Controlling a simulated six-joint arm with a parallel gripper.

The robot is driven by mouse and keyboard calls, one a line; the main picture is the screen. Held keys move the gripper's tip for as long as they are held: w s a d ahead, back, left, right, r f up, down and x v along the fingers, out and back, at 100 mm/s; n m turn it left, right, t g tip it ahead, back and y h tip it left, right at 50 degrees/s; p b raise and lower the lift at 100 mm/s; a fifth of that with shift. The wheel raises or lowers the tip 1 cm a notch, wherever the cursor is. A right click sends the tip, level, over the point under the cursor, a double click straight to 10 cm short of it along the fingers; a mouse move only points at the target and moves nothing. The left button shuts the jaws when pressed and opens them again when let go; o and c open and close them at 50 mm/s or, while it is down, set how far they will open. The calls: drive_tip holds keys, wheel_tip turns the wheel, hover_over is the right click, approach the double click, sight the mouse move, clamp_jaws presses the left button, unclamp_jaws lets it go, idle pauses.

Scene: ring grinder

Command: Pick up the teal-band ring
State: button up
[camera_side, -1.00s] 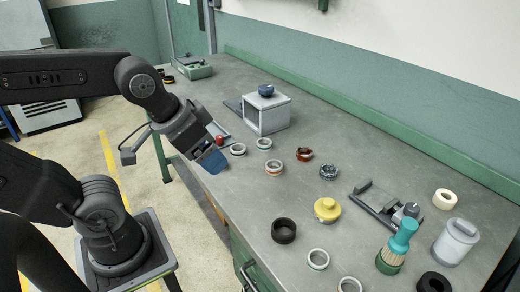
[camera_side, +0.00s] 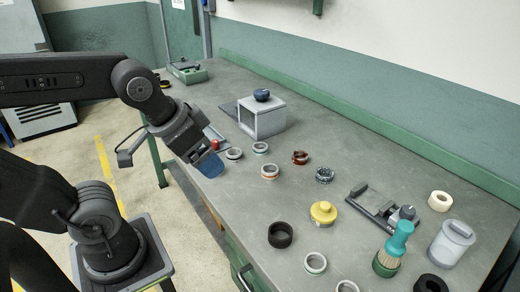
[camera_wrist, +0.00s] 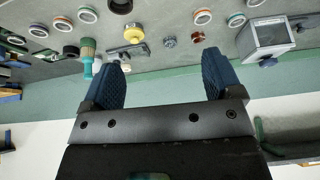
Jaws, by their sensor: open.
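A pale ring with a blue-green band (camera_side: 260,148) lies on the bench near the grey box; it looks like the teal-band ring. It seems to be the ring near the box in the wrist view (camera_wrist: 236,20). A similar ring with a greenish band (camera_side: 315,263) lies at the front edge, so the colours are hard to tell apart. My gripper (camera_side: 207,163) is above the bench's left edge, to the left of the rings. Its blue fingers stand apart and empty in the wrist view (camera_wrist: 163,72). No ring is between them.
A dark-banded ring (camera_side: 234,153) and an orange-banded ring (camera_side: 269,172) lie close by. The grey box (camera_side: 262,120) stands behind them. A brown ring (camera_side: 300,157), yellow-topped part (camera_side: 323,212), black ring (camera_side: 280,234), clamp fixture (camera_side: 372,208) and teal-handled brush (camera_side: 397,243) lie further right.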

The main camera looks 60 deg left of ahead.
drive_tip(key=w+a+r+m+g+y, duration=0.1)
drive_tip(key=w+a+r+m, duration=0.2)
drive_tip(key=w, duration=0.4)
drive_tip(key=m+g+y, duration=0.3)
drive_tip(key=m+g, duration=0.1)
drive_tip(key=m, duration=1.2)
hover_over(261, 145)
drive_tip(key=s+d, duration=0.2)
drive_tip(key=d, duration=0.2)
drive_tip(key=f, duration=1.9)
drive_tip(key=shift+w+d+f, duration=0.15)
drive_tip(key=shift+w+f, duration=0.05)
drive_tip(key=shift+f, duration=0.1)
drive_tip(key=shift+a+x, duration=0.15)
drive_tip(key=shift+x, duration=1.2)
drive_tip(key=shift+a+x, duration=0.2)
drive_tip(key=shift+x, duration=1.15)
drive_tip(key=shift+r+y, duration=0.2)
drive_tip(key=shift+y, duration=0.1)
drive_tip(key=shift+s, duration=0.1)
drive_tip(key=c, duration=1.1)
